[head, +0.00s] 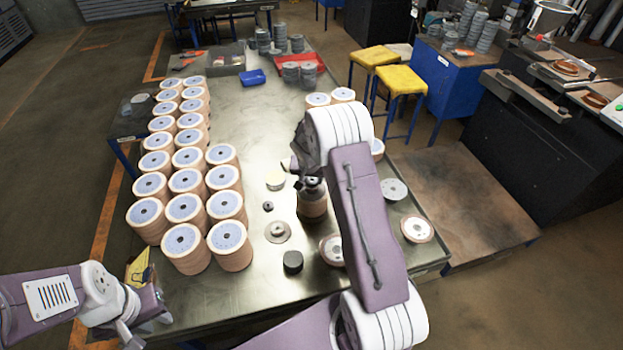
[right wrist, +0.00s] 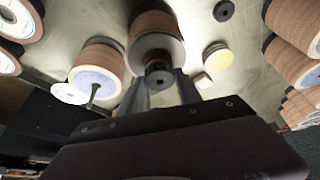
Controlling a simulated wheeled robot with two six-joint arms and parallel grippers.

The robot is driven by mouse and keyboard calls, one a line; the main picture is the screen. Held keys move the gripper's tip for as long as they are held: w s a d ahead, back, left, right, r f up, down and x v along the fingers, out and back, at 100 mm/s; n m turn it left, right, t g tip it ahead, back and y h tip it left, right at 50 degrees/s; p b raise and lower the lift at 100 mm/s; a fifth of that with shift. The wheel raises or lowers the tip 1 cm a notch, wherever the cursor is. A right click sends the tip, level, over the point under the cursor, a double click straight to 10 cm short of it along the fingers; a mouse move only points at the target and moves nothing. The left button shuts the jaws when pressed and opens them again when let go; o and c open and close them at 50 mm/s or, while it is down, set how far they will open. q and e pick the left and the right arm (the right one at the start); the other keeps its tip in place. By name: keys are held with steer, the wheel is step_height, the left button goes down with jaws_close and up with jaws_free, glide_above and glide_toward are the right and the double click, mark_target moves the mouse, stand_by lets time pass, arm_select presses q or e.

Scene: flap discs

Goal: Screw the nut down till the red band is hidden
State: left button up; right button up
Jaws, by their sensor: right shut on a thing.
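A dark round nut (right wrist: 160,80) with a central hole sits in line with a brown stack of flap discs (right wrist: 152,24) in the right wrist view. My right gripper (right wrist: 158,73) has one finger on each side of the nut and is shut on it. In the head view my right gripper (head: 311,182) is over the top of the stack (head: 313,208), which stands upright on the table; the arm hides part of it.
Many tall disc stacks (head: 186,208) fill the table's left side. Loose parts lie close to the worked stack: a flanged disc (head: 278,231), a black cylinder (head: 293,261) and a pale round piece (head: 275,180). A blue tray (head: 252,77) lies further back.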

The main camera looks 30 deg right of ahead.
steer(key=shift+f, duration=0.1)
steer(key=o, duration=1.4)
steer(key=shift+o, duration=0.2)
steer(key=b+v, duration=0.2)
steer(key=v, duration=0.7)
